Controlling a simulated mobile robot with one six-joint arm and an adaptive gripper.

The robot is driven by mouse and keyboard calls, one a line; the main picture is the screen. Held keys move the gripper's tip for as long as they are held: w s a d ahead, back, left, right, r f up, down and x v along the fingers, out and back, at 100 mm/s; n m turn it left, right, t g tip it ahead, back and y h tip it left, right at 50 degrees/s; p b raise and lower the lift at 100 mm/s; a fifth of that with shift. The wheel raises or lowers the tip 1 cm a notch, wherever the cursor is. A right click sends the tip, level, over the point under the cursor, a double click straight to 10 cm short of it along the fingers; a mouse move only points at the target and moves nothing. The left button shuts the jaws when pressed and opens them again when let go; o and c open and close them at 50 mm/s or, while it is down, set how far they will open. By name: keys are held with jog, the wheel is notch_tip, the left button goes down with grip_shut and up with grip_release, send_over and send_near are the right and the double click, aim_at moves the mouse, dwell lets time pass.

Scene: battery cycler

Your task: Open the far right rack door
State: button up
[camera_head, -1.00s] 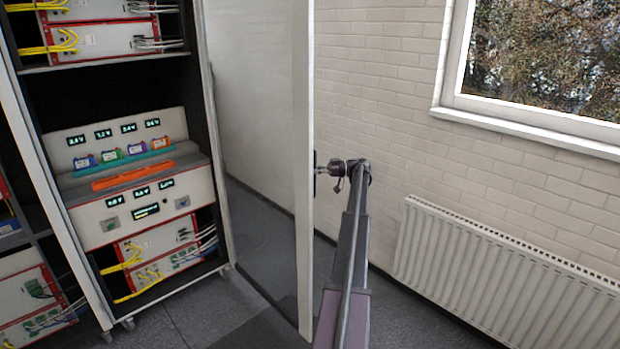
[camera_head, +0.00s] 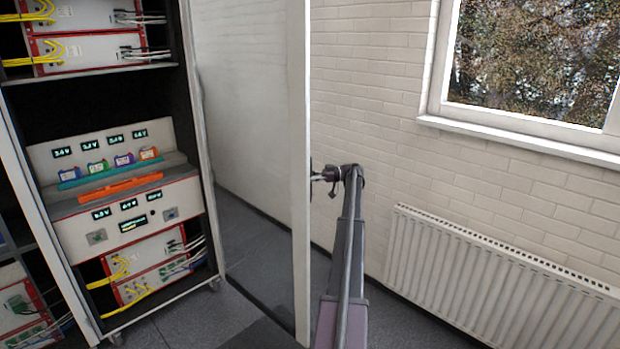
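The far right rack (camera_head: 121,232) stands at the left with its front uncovered. Its glass door (camera_head: 250,200) is swung wide open, and the pale door edge (camera_head: 301,240) stands upright near the middle of the view. My gripper (camera_head: 318,177) is at the outer side of this edge, at about mid-height, by the dark door handle. It is small and partly merged with the handle, so I cannot tell whether its fingers are closed on it. My arm reaches up to it from the bottom of the picture.
Inside the rack are a battery tester with several coloured cells (camera_head: 109,164) and red-framed modules with cables (camera_head: 150,275). A white radiator (camera_head: 480,280) stands along the brick wall at the right, below a window (camera_head: 530,70). Grey floor shows between door and radiator.

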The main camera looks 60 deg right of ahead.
dwell(0.3)
jog(key=v, duration=0.7)
jog(key=shift+s, duration=0.15)
jog(key=shift+d+r, duration=0.1)
